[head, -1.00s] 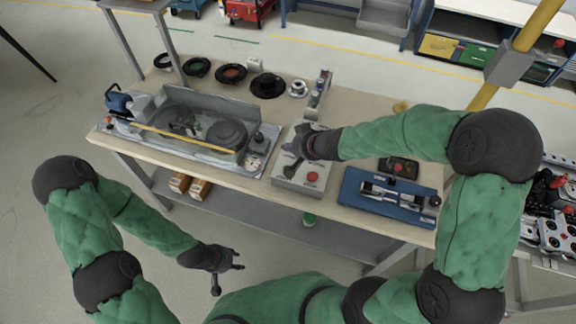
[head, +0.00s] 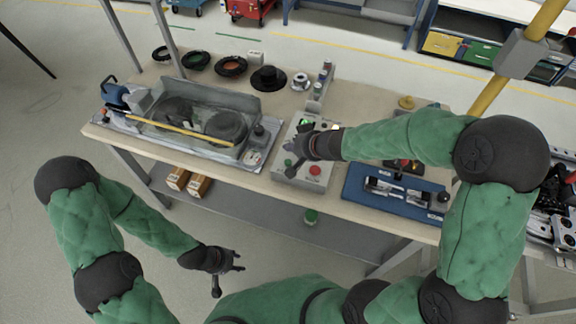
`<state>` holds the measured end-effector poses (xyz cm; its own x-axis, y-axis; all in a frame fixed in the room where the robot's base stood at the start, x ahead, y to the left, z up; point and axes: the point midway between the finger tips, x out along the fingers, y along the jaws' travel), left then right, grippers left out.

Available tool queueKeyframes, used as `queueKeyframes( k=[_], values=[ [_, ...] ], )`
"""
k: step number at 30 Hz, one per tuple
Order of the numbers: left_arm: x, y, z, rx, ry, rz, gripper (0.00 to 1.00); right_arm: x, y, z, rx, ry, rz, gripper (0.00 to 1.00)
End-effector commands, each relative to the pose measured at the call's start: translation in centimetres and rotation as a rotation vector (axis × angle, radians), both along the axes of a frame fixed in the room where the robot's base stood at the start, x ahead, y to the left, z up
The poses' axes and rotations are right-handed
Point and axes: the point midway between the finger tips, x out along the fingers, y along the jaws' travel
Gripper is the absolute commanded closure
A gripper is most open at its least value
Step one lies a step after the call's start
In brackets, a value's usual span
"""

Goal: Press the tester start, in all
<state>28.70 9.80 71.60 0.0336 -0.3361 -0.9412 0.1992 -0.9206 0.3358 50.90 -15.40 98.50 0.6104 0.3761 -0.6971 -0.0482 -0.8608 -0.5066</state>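The tester is a grey box (head: 283,176) on the bench, partly covered by my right gripper. A red round button (head: 315,170) sits at its front right. A small green button (head: 288,162) shows at its front left, beside the gripper fingers. A green lit patch (head: 305,123) shows on its back part. My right gripper (head: 291,158) is over the box next to the green button; I cannot tell whether it touches the box or how far its fingers are apart. My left gripper (head: 228,274) is open and empty, low in front of the bench.
A clear-walled tray unit with a yellow bar (head: 185,137) stands left of the tester. A blue fixture (head: 390,203) lies to the right. Several dark rings and a black hat-shaped part (head: 268,78) lie behind.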

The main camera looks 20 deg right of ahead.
Motion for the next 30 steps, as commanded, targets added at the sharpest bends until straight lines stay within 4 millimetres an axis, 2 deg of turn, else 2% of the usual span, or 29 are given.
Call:
queueKeyframes(
  k=[1,3,12,30],
  values=[
    [0.0,0.0,-1.1,0.0,0.0,0.0,0.6,0.0,0.0,-0.9,0.0,-0.001,-0.001,1.0],
    [0.0,0.0,-1.8,0.0,0.0,0.0,0.6,0.0,0.0,-1.6,-0.001,-0.001,0.0,1.0],
    [0.0,0.0,-3.9,0.0,0.0,0.0,0.6,0.0,0.0,-4.0,0.001,0.001,-0.001,1.0],
    [0.0,0.0,-4.2,0.0,0.0,0.0,0.6,0.0,0.0,-4.4,0.001,0.0,-0.001,1.0]
  ],
)
